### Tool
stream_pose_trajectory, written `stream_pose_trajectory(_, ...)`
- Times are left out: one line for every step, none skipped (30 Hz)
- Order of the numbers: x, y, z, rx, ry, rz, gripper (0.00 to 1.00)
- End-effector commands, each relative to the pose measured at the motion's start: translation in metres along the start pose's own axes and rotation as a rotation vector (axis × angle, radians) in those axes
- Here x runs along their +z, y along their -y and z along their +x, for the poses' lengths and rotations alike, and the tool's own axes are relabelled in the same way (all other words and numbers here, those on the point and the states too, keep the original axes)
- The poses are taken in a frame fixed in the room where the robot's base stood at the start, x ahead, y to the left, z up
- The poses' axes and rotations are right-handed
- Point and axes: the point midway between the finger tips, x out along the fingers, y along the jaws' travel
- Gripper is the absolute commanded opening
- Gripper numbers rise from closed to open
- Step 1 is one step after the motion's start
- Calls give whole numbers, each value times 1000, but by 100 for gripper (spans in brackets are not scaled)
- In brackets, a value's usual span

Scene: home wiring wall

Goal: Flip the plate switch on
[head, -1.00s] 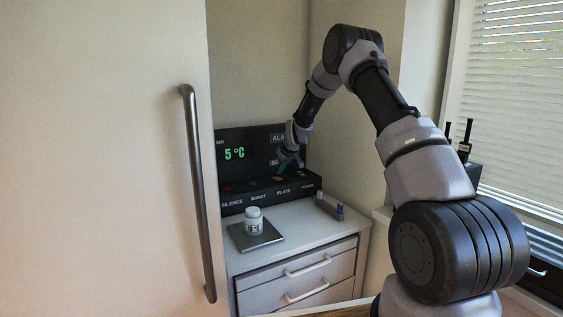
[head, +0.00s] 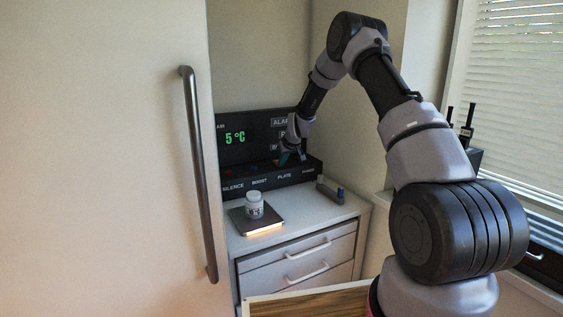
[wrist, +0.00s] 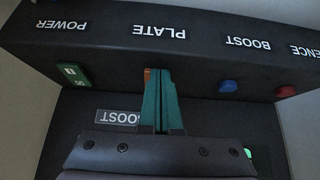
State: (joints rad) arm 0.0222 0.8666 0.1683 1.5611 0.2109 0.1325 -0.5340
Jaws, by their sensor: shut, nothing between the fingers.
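The plate switch (wrist: 148,76) is mostly hidden behind my fingers in the wrist view. Only a small orange edge of it shows, by the PLATE label (wrist: 159,32). My gripper (wrist: 160,72) is shut and empty, its green fingertips at the switch; I cannot tell whether they touch it. In the head view my gripper (head: 289,157) is over the black control panel (head: 262,178), above its PLATE label. The dark square plate (head: 240,221) on the counter has a glowing orange front edge, and a white jar (head: 254,204) stands on it.
A green power switch (wrist: 72,74) sits on one side of my fingers, a blue boost button (wrist: 228,87) and a red button (wrist: 285,91) on the other. The panel's display (head: 235,138) reads 5 °C. A large door with a long handle (head: 199,170) stands at the left.

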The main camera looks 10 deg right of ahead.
Motion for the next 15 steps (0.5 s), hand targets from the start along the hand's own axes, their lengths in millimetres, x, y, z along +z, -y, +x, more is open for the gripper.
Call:
stream_pose_trajectory(-1,0,-1,0,0,0,0)
stream_pose_trajectory(-1,0,-2,0,-1,0,0)
stream_pose_trajectory(-2,0,-3,0,-1,0,0)
stream_pose_trajectory(-3,0,-4,0,-1,0,0)
stream_pose_trajectory(-4,0,-5,0,-1,0,0)
stream_pose_trajectory(-5,0,-6,0,-1,0,0)
stream_pose_trajectory(-6,0,-7,0,-1,0,0)
stream_pose_trajectory(-7,0,-8,0,-1,0,0)
stream_pose_trajectory(-8,0,-10,0,-1,-1,0)
stream_pose_trajectory(-8,0,-11,0,-1,-1,0)
stream_pose_trajectory(-9,0,-12,0,-1,-1,0)
stream_pose_trajectory(-9,0,-12,0,-1,-1,0)
stream_pose_trajectory(-10,0,-13,0,0,-1,0)
stream_pose_trajectory(-10,0,-13,0,0,-1,0)
stream_pose_trajectory(-10,0,-13,0,0,-1,0)
